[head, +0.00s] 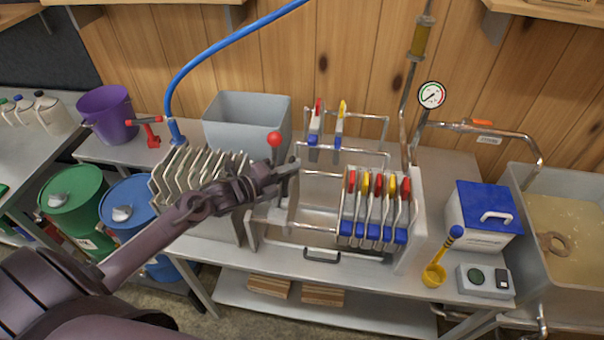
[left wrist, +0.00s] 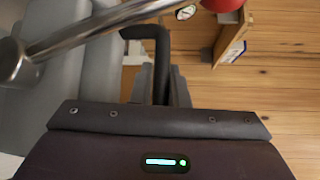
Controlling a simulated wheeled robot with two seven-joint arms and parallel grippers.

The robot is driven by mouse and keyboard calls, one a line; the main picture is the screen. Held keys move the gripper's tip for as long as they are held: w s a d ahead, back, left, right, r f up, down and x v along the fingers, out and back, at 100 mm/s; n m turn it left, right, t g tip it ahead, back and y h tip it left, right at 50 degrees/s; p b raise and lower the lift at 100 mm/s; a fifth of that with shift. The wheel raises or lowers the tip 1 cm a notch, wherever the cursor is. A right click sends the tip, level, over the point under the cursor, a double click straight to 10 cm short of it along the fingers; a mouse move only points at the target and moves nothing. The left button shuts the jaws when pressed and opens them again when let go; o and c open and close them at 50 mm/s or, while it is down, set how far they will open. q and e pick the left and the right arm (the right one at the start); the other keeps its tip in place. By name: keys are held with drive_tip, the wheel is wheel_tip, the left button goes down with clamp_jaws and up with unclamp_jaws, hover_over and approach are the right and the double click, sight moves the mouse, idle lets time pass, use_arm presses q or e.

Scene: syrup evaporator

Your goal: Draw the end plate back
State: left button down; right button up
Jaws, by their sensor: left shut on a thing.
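The filter press (head: 405,255) stands on the bench, with its rails running left to right. My left gripper (head: 285,171) is over the left part of the press. It is shut on a black handle, which shows as a dark bent bar (left wrist: 146,34) in the left wrist view. The end plate is largely hidden behind my gripper and arm, and I cannot make out its outline. A red-knobbed lever (head: 275,140) stands right beside the gripper; the red knob also shows at the top of the left wrist view (left wrist: 222,4). My right gripper is not in view.
Several filter plates (head: 374,205) with red and yellow tabs are packed at the right of the press. Spare grey plates (head: 180,170) are left of my gripper. A grey bin (head: 247,118) stands behind them.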

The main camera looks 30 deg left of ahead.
use_arm(q)
drive_tip(key=c, duration=1.7)
unclamp_jaws()
drive_tip(key=f+b+v, duration=0.1)
drive_tip(key=b+v, duration=0.1)
drive_tip(key=v, duration=0.5)
drive_tip(key=shift+s+a+r, duration=0.25)
drive_tip(key=shift+s+r, duration=0.1)
drive_tip(key=shift+r, duration=0.15)
